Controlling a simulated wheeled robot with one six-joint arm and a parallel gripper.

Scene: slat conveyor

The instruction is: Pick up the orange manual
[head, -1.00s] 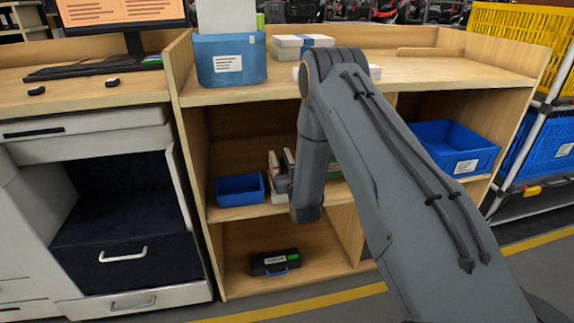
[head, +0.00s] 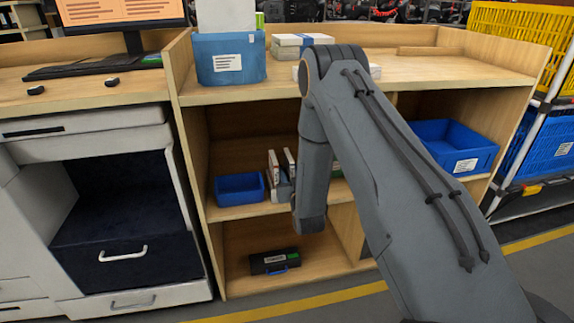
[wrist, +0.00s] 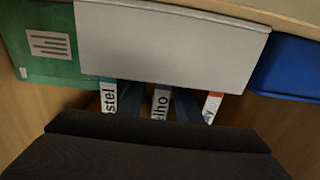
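A grey-white upright holder (wrist: 172,45) holds several thin manuals standing on the middle shelf. In the wrist view their white spines show below its edge: a left one with a teal end (wrist: 108,97), a middle one (wrist: 160,104), and a right one with an orange end, the orange manual (wrist: 211,107). In the head view manual edges (head: 290,163) show left of my wrist link. My gripper's dark body (wrist: 155,150) fills the bottom of the wrist view, close to the spines. Dark strips flank the middle spine; I cannot tell whether they are fingers or dividers.
A blue bin (head: 240,189) stands just left of the holder; it also shows in the wrist view (wrist: 290,70). A green box (wrist: 45,45) is on the holder's other side. The shelf board above and side panels bound the compartment. A black case (head: 274,262) lies below.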

